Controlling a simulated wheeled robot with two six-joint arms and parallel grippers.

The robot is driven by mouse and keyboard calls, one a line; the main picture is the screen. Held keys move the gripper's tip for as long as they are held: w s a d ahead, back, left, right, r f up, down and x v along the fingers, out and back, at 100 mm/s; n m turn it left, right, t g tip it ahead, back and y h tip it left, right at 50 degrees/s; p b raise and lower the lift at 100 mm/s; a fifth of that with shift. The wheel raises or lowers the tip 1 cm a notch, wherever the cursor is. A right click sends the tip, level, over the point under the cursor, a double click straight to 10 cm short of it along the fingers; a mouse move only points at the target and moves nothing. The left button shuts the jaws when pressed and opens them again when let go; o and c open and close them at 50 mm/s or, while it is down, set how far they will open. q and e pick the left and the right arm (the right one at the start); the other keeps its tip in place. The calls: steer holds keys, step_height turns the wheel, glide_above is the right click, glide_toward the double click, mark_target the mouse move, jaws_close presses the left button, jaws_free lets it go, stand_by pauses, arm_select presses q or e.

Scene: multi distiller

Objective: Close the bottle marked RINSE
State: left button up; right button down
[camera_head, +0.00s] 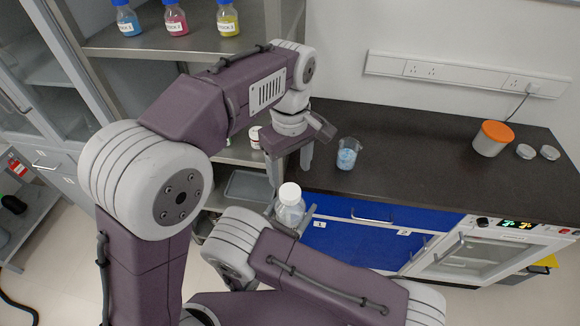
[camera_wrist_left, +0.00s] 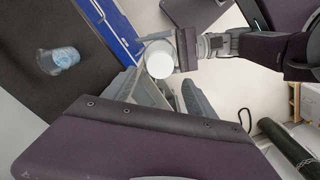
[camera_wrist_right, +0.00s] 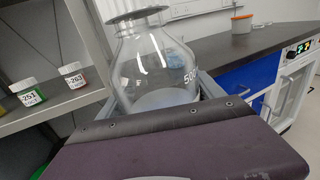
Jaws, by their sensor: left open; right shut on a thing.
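A clear glass bottle (camera_head: 292,215) with a white cap (camera_head: 289,191) on its top stands upright in my right gripper (camera_head: 291,221), which is shut around its body. In the right wrist view the bottle (camera_wrist_right: 150,65) shows a "500" mark and pale contents; a grey disc crosses its neck at the picture's top edge. No RINSE label is readable. My left gripper (camera_head: 291,172) is open and points down just above the cap. In the left wrist view the cap (camera_wrist_left: 160,59) lies near and between its fingertips. Whether the fingers touch it, I cannot tell.
A beaker with blue contents (camera_head: 347,154) stands on the dark bench (camera_head: 420,150). An orange-lidded tub (camera_head: 492,138) is at the far right. Blue, pink and yellow bottles (camera_head: 228,18) stand on the upper left shelf. Small labelled jars (camera_wrist_right: 27,92) stand on a shelf at left.

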mark_target(290, 191)
arm_select(q)
step_height(290, 191, down, 8)
stand_by(0.7)
